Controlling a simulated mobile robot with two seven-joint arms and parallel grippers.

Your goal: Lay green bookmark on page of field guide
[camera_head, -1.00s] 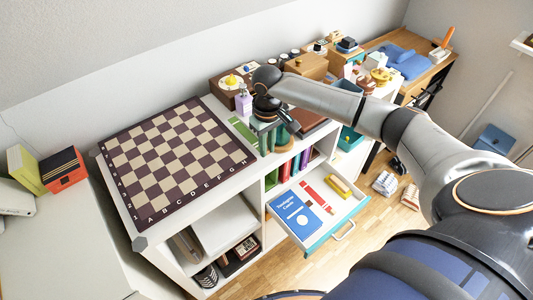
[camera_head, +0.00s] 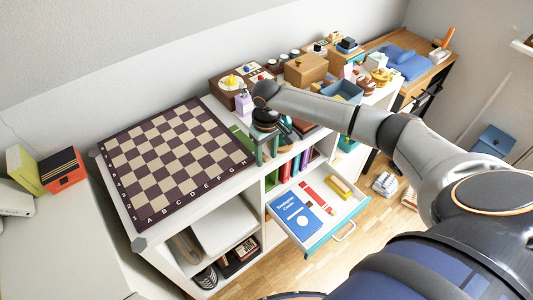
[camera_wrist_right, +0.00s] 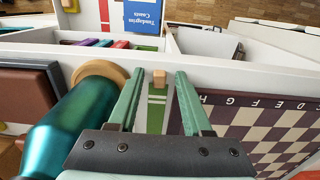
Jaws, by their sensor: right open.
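A flat green strip with pale bands, seemingly the bookmark (camera_head: 242,136), lies on the white shelf top beside the chessboard. It also shows between my fingers in the right wrist view (camera_wrist_right: 156,115). My right gripper (camera_head: 267,150) is open and empty above the shelf top; its green fingers straddle the strip in the right wrist view (camera_wrist_right: 158,76). A blue book with a white title, perhaps the field guide (camera_head: 296,215), lies closed in the open drawer; part of it shows in the right wrist view (camera_wrist_right: 142,14). I see no open page. My left gripper is not in view.
The chessboard (camera_head: 175,155) covers the left of the shelf top. The open drawer (camera_head: 331,232) juts out below.

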